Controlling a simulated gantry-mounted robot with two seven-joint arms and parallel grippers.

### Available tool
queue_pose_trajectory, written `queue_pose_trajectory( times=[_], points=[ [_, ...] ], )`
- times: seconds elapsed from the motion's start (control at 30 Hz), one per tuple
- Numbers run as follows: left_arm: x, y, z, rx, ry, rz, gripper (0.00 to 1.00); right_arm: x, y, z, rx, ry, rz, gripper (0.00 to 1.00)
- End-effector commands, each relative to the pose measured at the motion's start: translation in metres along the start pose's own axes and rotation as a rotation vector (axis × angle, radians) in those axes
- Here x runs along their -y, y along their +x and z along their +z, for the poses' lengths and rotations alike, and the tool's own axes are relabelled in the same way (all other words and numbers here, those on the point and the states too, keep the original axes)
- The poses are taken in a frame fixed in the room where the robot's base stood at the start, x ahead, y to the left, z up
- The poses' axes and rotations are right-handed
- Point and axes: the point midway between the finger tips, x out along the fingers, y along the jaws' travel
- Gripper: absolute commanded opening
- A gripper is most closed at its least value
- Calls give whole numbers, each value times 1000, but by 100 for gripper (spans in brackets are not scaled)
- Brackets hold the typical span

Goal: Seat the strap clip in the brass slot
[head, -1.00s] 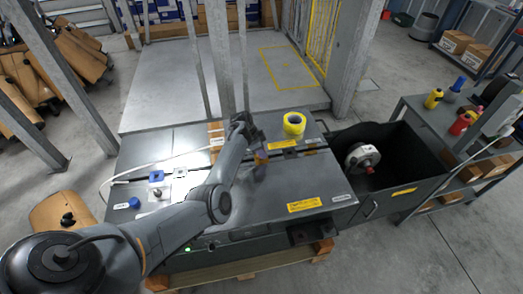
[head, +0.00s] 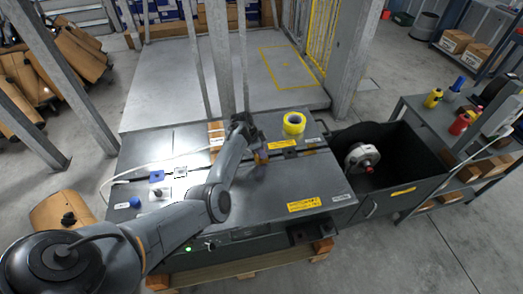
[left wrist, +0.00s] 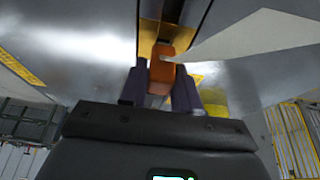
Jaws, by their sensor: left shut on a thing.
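My left gripper (left wrist: 160,88) is shut on the orange strap clip (left wrist: 161,68), which sits between its two dark fingers in the left wrist view. In the head view the clip is a small orange patch (head: 261,158) under the gripper (head: 258,151), over the middle of the grey bench top. The brass slot (left wrist: 150,33) shows as gold-coloured metal around a dark gap, directly beyond the clip in the left wrist view. The clip's tip overlaps the brass in that view; I cannot tell whether they touch. My right gripper is not in view.
A yellow tape roll (head: 294,123) stands on the bench behind and right of the gripper. A white strap (head: 135,169) runs along the bench's left side. A black bin (head: 400,160) holding a round reel (head: 362,158) adjoins the right.

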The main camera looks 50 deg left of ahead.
Motion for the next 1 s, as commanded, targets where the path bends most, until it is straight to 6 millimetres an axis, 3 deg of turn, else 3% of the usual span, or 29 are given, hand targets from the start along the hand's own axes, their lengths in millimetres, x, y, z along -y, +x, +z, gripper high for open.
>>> queue_pose_trajectory(
  times=[0.73, 0.77, 0.93, 1.0],
  points=[
    [0, 9, 4, 0, 1, 0, 5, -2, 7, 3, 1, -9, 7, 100],
    [0, 8, 3, 0, 1, 0, 36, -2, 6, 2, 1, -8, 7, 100],
    [0, 8, 3, 0, 1, 0, 61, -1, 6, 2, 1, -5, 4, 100],
    [0, 8, 3, 0, 1, 0, 61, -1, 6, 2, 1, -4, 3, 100]
  ],
)
